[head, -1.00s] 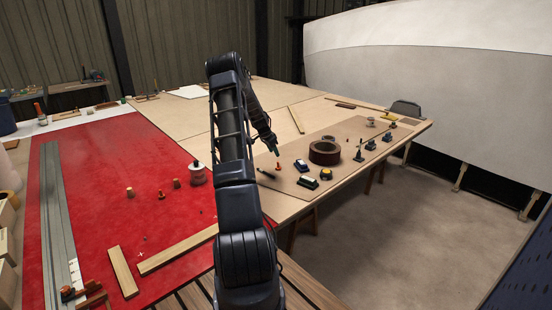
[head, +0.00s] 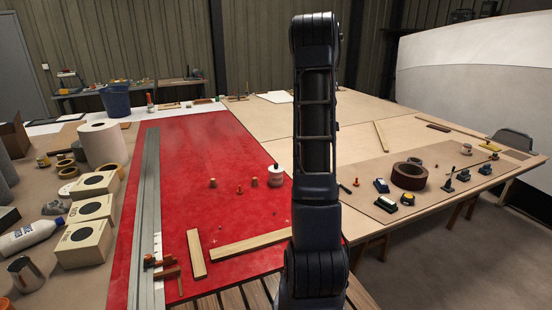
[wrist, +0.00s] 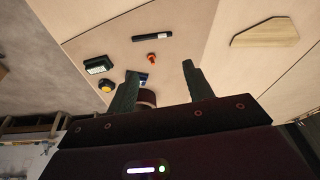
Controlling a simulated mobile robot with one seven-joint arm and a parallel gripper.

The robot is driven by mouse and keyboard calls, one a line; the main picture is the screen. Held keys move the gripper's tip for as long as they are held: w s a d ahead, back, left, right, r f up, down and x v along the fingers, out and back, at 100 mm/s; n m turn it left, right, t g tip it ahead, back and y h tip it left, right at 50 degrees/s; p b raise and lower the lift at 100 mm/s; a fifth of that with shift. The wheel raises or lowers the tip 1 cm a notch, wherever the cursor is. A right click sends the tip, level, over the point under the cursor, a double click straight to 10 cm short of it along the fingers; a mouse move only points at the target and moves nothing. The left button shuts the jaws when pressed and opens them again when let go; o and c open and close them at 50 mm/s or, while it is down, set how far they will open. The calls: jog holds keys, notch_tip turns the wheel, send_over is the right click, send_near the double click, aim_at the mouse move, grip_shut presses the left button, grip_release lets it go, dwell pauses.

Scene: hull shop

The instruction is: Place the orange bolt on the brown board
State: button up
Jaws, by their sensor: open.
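The orange bolt (head: 355,182) stands on the left end of the brown board (head: 369,196), beside a dark marker (head: 345,188). The orange bolt also shows in the wrist view (wrist: 152,58), on the brown board (wrist: 112,44), apart from my fingers. My gripper (wrist: 160,69) is open, with nothing between its fingers, above the board. In the head view my own arm hides the gripper.
A tape roll (head: 409,176), a blue-topped block (head: 381,185) and a yellow-and-black item (head: 407,199) share the board. Bare tabletop lies behind the board.

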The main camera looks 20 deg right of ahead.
jog(key=s+a+r+n+t+y, duration=0.1)
jog(key=s+a+r+n, duration=0.3)
jog(key=a, duration=0.5)
jog(key=s+a+r+n+t, duration=0.1)
jog(key=s+a+r, duration=0.45)
jog(key=a, duration=0.35)
jog(key=s+a+r+n+y, duration=0.1)
jog(key=s+a+r+n, duration=0.25)
jog(key=a+r, duration=0.4)
jog(key=s+a+f+n, duration=0.1)
jog(key=s+a+n, duration=0.2)
jog(key=s+a, duration=0.5)
jog(key=s+a+f+n+t+y, duration=0.1)
jog(key=s+a+n, duration=0.3)
jog(key=s+a, duration=0.5)
jog(key=s, duration=0.5)
jog(key=shift+f+t, duration=0.25)
jog(key=shift+t, duration=0.05)
